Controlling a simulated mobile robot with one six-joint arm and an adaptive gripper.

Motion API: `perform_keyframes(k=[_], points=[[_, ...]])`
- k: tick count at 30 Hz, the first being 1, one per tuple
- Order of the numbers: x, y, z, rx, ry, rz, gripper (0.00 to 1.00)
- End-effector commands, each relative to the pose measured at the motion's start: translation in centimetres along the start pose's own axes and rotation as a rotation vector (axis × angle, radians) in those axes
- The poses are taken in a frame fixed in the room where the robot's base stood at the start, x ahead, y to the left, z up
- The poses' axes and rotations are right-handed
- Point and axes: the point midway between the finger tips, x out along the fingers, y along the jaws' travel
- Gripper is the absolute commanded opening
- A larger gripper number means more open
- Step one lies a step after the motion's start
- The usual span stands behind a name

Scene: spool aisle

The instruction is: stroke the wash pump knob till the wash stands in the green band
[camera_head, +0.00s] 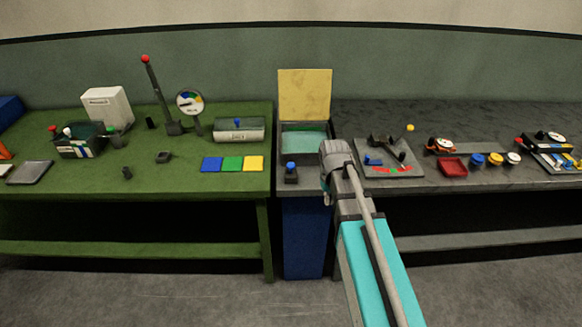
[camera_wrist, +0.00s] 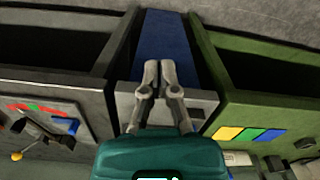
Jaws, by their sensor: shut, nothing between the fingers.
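A blue knob on a small dark block (camera_head: 291,172) stands at the front of the wash basin (camera_head: 304,128), and I take it for the wash pump knob. The basin holds pale green liquid under a raised yellow lid (camera_head: 305,94). No green band can be made out on the basin at this size. My gripper (camera_wrist: 159,70) is shut and empty in the wrist view, pointing down near the bench front, over the blue panel (camera_wrist: 165,45). In the head view my wrist is right of the knob and hides the fingertips.
The green bench (camera_head: 235,190) at left carries a round gauge (camera_head: 190,102), a red-tipped lever (camera_head: 158,95) and blue, green and yellow tiles. The dark bench at right carries a plate (camera_head: 410,172) with a red-green arc, a red tray (camera_head: 453,167) and several coloured knobs.

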Motion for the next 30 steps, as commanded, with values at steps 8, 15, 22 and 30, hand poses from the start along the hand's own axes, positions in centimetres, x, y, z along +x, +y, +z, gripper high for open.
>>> perform_keyframes(k=[8,15,22,30], points=[[0.5,0.3,1.9,0.036,0.005,-0.002,0.00],[0.5,0.3,2.0,0.040,0.006,-0.002,0.00],[0.5,0.3,2.0,0.040,0.005,-0.002,0.00],[0.5,0.3,2.0,0.040,0.005,-0.002,0.00]])
